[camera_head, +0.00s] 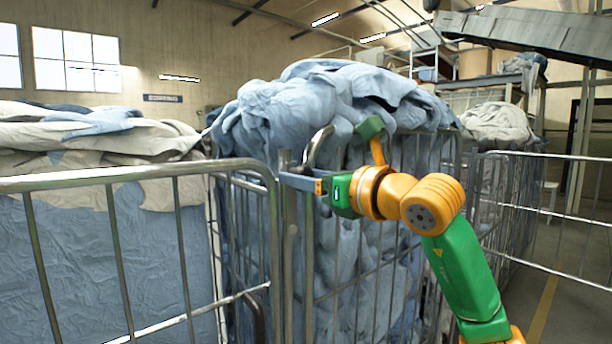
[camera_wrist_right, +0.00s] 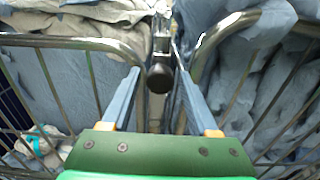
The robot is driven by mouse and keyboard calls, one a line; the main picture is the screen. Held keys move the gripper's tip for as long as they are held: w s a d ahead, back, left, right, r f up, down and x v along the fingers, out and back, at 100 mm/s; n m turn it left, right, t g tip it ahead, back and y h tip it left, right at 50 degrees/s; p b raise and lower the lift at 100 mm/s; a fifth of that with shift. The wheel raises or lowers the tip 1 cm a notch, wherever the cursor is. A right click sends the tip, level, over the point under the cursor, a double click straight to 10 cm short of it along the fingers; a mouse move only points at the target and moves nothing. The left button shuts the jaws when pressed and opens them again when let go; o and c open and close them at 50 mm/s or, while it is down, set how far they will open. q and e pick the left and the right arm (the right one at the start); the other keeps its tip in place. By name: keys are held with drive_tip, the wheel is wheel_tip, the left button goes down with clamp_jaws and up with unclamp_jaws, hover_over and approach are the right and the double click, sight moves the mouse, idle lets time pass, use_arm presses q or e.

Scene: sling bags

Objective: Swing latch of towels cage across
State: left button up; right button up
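The towels cage (camera_head: 333,290) is a grey metal frame heaped with blue towels (camera_head: 290,105). In the right wrist view, a metal latch with a dark round end (camera_wrist_right: 160,78) sits in the gap between two rounded frame corners. My right gripper (camera_head: 283,178) reaches in from the right, fingers pointing left at the cage's upper corner. In the wrist view, its two blue-grey fingers (camera_wrist_right: 157,72) are apart, one on each side of the latch's end. I cannot tell whether they touch it. The latch is not clear in the head view. My left gripper is out of view.
A rounded metal gate frame (camera_head: 140,174) stands at the left, before beige and blue cloth (camera_head: 110,140). More cage rails (camera_head: 560,156) stand at the right. Open floor (camera_head: 555,290) with a yellow line shows at the far right. A conveyor (camera_head: 540,35) hangs overhead.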

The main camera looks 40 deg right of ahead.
drive_tip(key=shift+s, duration=0.15)
clamp_jaws()
drive_tip(key=shift+r, duration=0.1)
idle(0.9)
